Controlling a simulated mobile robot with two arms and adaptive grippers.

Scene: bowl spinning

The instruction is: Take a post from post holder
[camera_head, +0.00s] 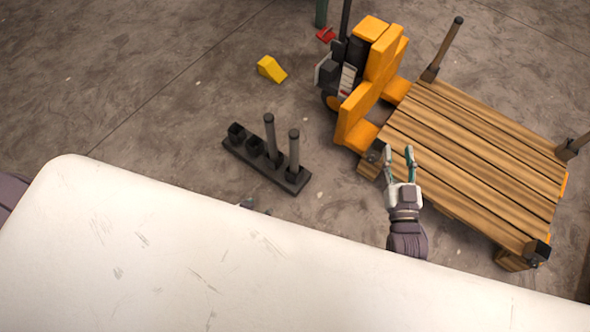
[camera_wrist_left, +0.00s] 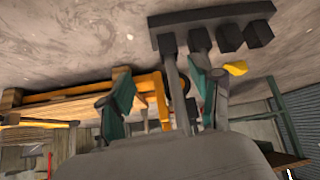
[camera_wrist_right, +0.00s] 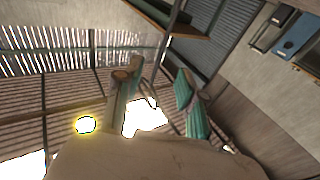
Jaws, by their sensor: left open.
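The dark post holder (camera_head: 240,154) stands on the floor with two grey posts, a left one (camera_head: 270,135) and a right one (camera_head: 294,150), upright in its right-hand sockets. Its two left sockets are empty. The holder also shows upside down in the left wrist view (camera_wrist_left: 212,16). My left gripper (camera_wrist_left: 160,92) is open; one post (camera_wrist_left: 173,75) shows between its fingers, and another lies partly behind one finger. I cannot tell whether they touch. In the head view, the white surface mostly hides this gripper. My right gripper (camera_head: 399,160) is open and empty near the pallet's corner.
A wooden pallet (camera_head: 470,150) with corner sockets and two upright posts, one at the back (camera_head: 446,45), stands at the right. An orange pallet jack (camera_head: 370,85) adjoins it. A yellow wedge (camera_head: 271,69) lies behind the holder. Floor left of the holder is clear.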

